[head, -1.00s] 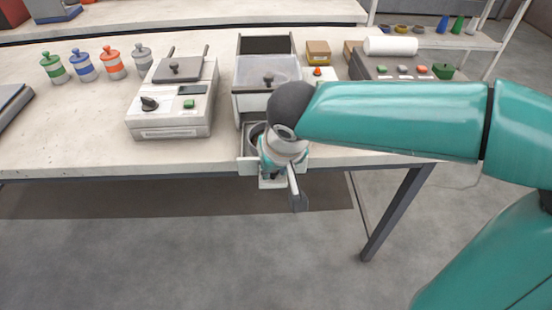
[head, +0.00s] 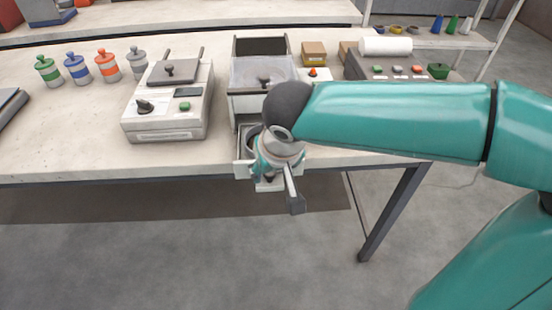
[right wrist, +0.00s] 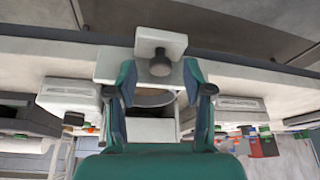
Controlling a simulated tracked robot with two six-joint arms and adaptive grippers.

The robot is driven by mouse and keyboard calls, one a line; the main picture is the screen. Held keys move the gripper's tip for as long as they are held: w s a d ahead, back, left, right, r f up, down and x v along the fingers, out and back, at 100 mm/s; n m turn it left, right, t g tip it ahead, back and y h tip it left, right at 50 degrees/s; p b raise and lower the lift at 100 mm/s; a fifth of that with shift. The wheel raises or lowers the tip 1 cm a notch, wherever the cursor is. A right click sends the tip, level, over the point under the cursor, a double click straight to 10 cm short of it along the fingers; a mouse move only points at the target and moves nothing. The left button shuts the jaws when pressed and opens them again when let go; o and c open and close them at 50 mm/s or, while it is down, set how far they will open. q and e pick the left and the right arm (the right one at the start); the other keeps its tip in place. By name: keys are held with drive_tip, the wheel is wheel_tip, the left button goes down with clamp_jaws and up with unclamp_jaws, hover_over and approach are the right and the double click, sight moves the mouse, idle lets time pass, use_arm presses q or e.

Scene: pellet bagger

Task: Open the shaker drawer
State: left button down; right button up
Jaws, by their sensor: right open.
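A round bowl-like piece sits inside, partly hidden. My right gripper (head: 272,172) points down over the drawer's front end and hides much of it. In the right wrist view its two teal fingers (right wrist: 160,80) are apart, with the dark drawer knob (right wrist: 160,63) on the white front panel (right wrist: 160,40) seen between and just beyond their tips. My left gripper is not in view.
A grey-white device (head: 168,105) with a dark lid stands left of the shaker. Several coloured jars (head: 107,65) stand farther left. A dark button panel (head: 395,68) is at the right. The floor in front of the table is clear.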

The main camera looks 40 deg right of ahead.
drive_tip(key=v, duration=1.1)
drive_tip(key=shift+r, duration=0.25)
drive_tip(key=w+a+f+n+g+y+p, duration=0.1)
drive_tip(key=w+a+f+p, duration=0.15)
drive_tip(key=f, duration=0.55)
drive_tip(key=w+a+f+n+g+y+p, duration=0.1)
drive_tip(key=a+f+y+p, duration=0.1)
drive_tip(key=a+f, duration=0.35)
drive_tip(key=w+a+f+n+g+y+p, duration=0.1)
drive_tip(key=w+a+f+p, duration=0.1)
drive_tip(key=f, duration=0.7)
drive_tip(key=s+f+p, duration=0.1)
drive_tip(key=s+f, duration=0.4)
drive_tip(key=f, duration=0.3)
drive_tip(key=s+f+m+y+p, duration=0.1)
drive_tip(key=s+f+p, duration=0.1)
drive_tip(key=s+f, duration=0.3)
wheel_tip(320, 180, down, 3)
drive_tip(key=shift+s+f+m+g+p, duration=0.2)
drive_tip(key=shift+s+m+g+p, duration=0.1)
drive_tip(key=shift+g, duration=0.1)
